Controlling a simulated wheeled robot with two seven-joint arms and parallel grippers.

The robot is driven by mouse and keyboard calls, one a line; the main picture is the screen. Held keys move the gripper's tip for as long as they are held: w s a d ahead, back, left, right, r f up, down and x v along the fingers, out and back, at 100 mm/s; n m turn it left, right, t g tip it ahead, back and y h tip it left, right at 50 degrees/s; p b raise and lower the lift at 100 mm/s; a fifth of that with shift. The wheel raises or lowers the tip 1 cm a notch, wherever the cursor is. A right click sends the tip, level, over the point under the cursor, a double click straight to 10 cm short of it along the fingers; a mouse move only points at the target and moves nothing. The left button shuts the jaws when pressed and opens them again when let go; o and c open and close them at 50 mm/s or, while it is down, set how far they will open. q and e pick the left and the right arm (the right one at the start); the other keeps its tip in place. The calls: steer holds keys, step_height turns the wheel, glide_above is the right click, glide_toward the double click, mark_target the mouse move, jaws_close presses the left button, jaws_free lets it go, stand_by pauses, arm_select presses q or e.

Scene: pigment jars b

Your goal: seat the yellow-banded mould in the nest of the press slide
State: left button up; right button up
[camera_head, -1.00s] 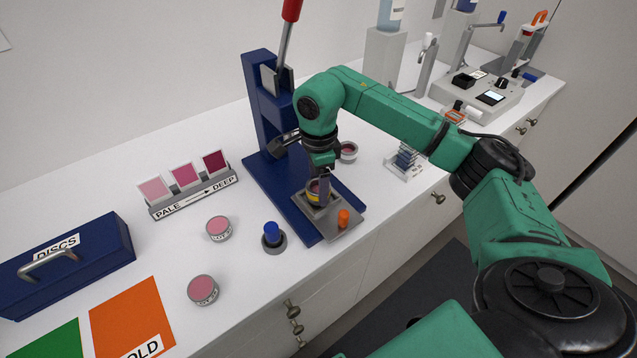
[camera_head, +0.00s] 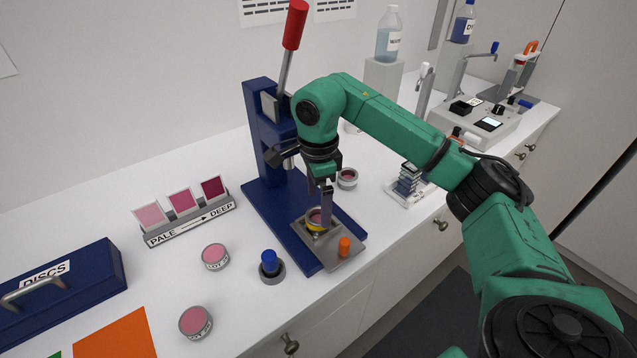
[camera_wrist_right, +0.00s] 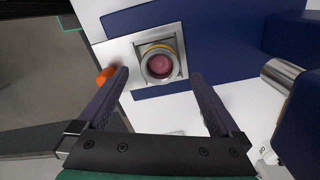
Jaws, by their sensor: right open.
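The yellow-banded mould (camera_head: 316,220) sits upright in the square nest of the press slide (camera_head: 331,250). In the right wrist view the mould (camera_wrist_right: 159,63) shows a pink filling and a yellow band, inside the grey frame of the slide (camera_wrist_right: 116,50). My right gripper (camera_head: 325,204) is just above the mould, and its fingers hide part of it in the head view. In the right wrist view my right gripper (camera_wrist_right: 160,84) is open and empty, its fingers apart and clear of the mould. My left gripper is not in view.
The blue press (camera_head: 262,125) with its red-tipped lever stands behind the slide. A blue-topped piece (camera_head: 270,266) and pink jars (camera_head: 215,257) stand to the left. Another jar (camera_head: 347,178) stands right of the press.

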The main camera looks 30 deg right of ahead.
mark_target(319, 221)
step_height(319, 221, up, 8)
steer(key=p, duration=0.1)
steer(key=shift+s+f, duration=0.1)
steer(key=shift+f, duration=0.1)
stand_by(0.4)
